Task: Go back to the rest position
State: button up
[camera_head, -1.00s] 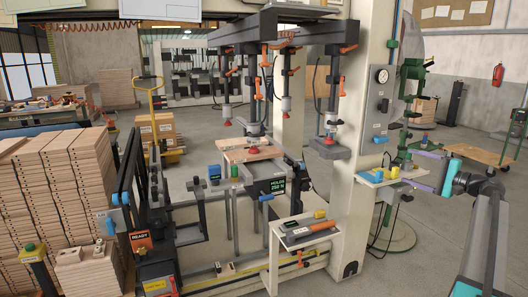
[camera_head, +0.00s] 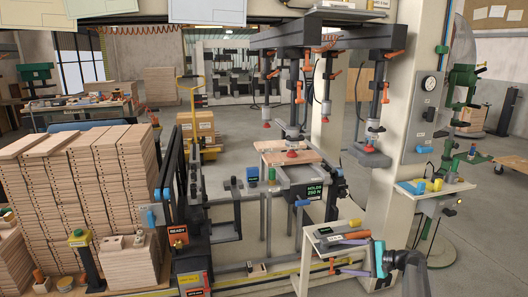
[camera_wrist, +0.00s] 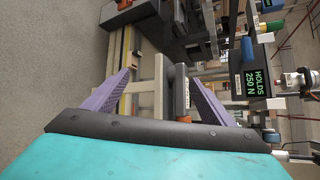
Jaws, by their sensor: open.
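My gripper (camera_head: 337,256) is at the lower right of the head view, its teal body to the right and its two purple fingers pointing left. The fingers are spread apart at the front of a small cream shelf (camera_head: 312,246) on the machine. In the wrist view my gripper (camera_wrist: 160,77) is open, with nothing held between the fingers. One finger overlaps the shelf's dark and orange tool (camera_head: 345,237) in the head view; I cannot tell whether they touch.
The boring machine with hanging spindles (camera_head: 292,135) and a wooden board (camera_head: 275,157) stands ahead. Its display (camera_head: 314,191) reads "HOLDS 250 N". Stacked boards (camera_head: 95,175) fill the left. A side shelf (camera_head: 440,188) with small blocks is at right. Open floor (camera_head: 480,240) lies right.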

jog(key=s+a+f+n+g, duration=0.1)
jog(key=s+a+f+g, duration=0.1)
jog(key=s+a+f, duration=0.45)
jog(key=s+a+f+n+g, duration=0.1)
jog(key=s+a+f+g, duration=0.25)
jog(key=a+f, duration=0.55)
jog(key=s+a+f+n+g+h+p, duration=0.1)
jog(key=s+a+f+g, duration=0.1)
jog(key=s+a+f, duration=0.45)
jog(key=s+a+f+n+g+h, duration=0.15)
jog(key=s+f, duration=0.25)
jog(key=s, duration=0.5)
jog(key=s+a+f+n+g+h+p, duration=0.15)
jog(key=s+f, duration=0.25)
jog(key=s, duration=0.6)
jog(key=s+f+n+g+h+b, duration=0.1)
jog(key=s+f+n+g+h, duration=0.15)
jog(key=s, duration=0.65)
jog(key=s+d+n+h, duration=0.3)
jog(key=s+d+h, duration=0.1)
jog(key=s+d, duration=0.4)
jog(key=shift+d+f+n, duration=0.35)
jog(key=shift+d+f, duration=0.05)
jog(key=shift+d, duration=0.2)
